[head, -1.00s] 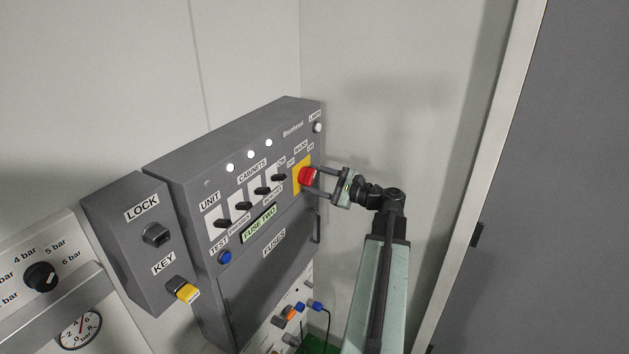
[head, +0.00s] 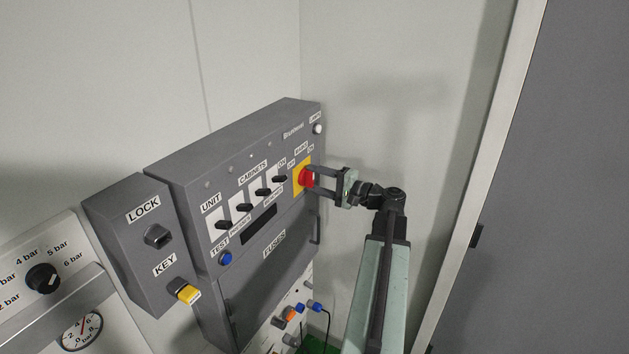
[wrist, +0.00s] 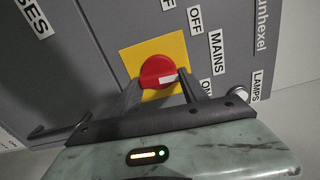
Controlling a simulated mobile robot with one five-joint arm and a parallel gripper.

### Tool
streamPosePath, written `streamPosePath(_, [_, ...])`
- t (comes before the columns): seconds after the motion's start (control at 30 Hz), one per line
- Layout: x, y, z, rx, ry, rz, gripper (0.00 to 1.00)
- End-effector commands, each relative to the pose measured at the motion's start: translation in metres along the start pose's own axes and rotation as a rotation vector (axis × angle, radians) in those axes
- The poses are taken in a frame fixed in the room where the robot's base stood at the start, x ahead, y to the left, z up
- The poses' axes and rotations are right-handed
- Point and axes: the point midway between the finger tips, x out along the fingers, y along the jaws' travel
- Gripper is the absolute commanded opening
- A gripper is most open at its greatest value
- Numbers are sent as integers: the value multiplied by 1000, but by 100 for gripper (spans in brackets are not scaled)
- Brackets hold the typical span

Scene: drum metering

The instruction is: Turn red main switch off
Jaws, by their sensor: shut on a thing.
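The red main switch (head: 306,177) is a round red knob on a yellow plate (head: 297,187) at the right of the grey panel, under the MAINS label. In the wrist view the red knob (wrist: 158,71) shows a white mark on its lower right part, with OFF and ON labels to its right. My gripper (head: 313,179) reaches it from the right and is shut on the knob, one finger on each side. The fingers (wrist: 162,92) partly hide the plate's lower edge. The panel's display (head: 259,225) is dark, and its row of small lamps (head: 230,170) is unlit.
Black toggle switches (head: 243,207) and a blue TEST button (head: 225,258) are to the left. A lock box (head: 140,240) with a yellow key (head: 187,293) stands further left. A handle (head: 317,228) and cables are below.

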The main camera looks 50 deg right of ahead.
Motion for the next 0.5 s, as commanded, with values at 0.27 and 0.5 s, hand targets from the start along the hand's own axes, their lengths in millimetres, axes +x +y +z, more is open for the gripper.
streamPosePath(0.27, [0, 0, 1, -263, -2, 6, 10])
streamPosePath(0.5, [0, -1, 2, -486, -3, 6, 10])
